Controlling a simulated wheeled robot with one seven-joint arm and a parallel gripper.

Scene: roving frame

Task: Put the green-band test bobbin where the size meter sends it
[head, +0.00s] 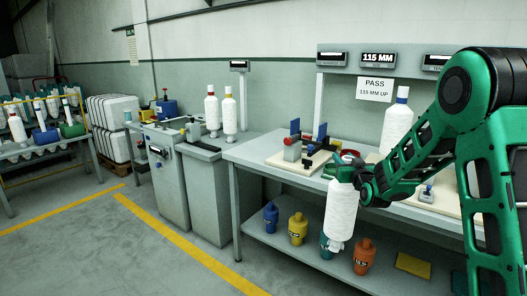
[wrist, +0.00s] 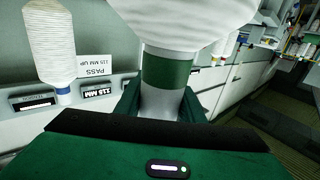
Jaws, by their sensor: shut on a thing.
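My gripper (head: 349,172) is shut on the green-band test bobbin (head: 341,212), a white wound bobbin. It hangs slightly tilted in front of the bench's front edge, below the gripper. The wrist view shows its green band (wrist: 167,72) close up, just beyond the jaws. The size meter's middle display (head: 378,58) reads 115 MM, also in the wrist view (wrist: 104,91). Under it a white sign (head: 376,89) reads PASS, 115 MM UP. Displays to its left (head: 332,59) and right (head: 436,63) are too small to read.
A blue-topped bobbin (head: 397,124) stands on the bench behind my arm. A board with blue and red fixtures (head: 300,160) lies at left. Red-topped (head: 211,112) and yellow-topped (head: 229,113) bobbins stand on the left counter. A bobbin rack (head: 40,140) stands far left; the floor between is clear.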

